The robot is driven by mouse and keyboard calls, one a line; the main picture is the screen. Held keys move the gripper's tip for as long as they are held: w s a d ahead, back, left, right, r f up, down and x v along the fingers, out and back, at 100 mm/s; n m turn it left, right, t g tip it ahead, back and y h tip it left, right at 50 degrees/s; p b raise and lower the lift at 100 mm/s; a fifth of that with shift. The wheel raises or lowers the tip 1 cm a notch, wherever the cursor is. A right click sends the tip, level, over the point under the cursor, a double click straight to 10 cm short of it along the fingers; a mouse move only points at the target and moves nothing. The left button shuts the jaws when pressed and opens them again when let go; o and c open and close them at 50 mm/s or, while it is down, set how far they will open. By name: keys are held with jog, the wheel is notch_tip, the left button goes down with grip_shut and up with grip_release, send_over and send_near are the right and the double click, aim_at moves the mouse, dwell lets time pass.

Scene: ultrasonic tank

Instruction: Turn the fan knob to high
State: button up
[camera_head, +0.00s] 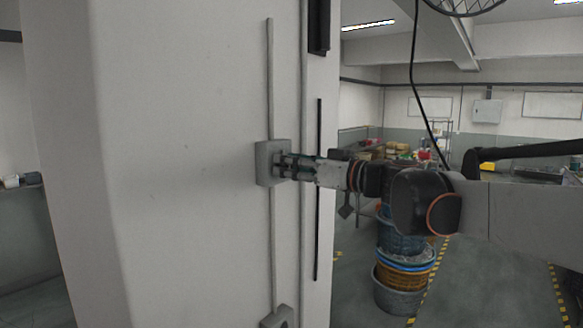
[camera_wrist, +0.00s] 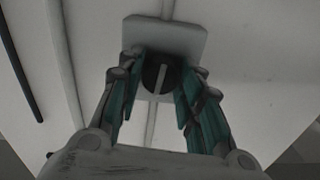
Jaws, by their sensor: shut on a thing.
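The fan knob (camera_wrist: 150,72) is a dark round dial with a pale raised bar across it, in the wrist view. The bar stands nearly upright in that view, leaning slightly. The knob sits on a grey wall box (camera_wrist: 165,32), which the head view also shows on the white column (camera_head: 263,150). My gripper (camera_wrist: 160,82) is shut on the knob, with one teal-padded finger on each side. In the head view my gripper (camera_head: 284,166) reaches the box from the right, and its fingers hide the knob. No setting marks are readable.
A thin conduit (camera_head: 270,80) runs up and down the column through the box. A second box (camera_head: 277,319) sits lower on it. Stacked baskets (camera_head: 402,270) stand on the floor beyond my arm. A black cable (camera_head: 413,85) hangs behind.

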jog(key=m+b, duration=0.2)
jog(key=m, duration=0.6)
jog(key=shift+f+m, duration=0.1)
jog(key=shift+m, duration=0.3)
jog(key=shift+m+b, duration=0.75)
jog(key=shift+m, duration=3.25)
jog(key=o, duration=1.1)
jog(key=shift+d, duration=0.1)
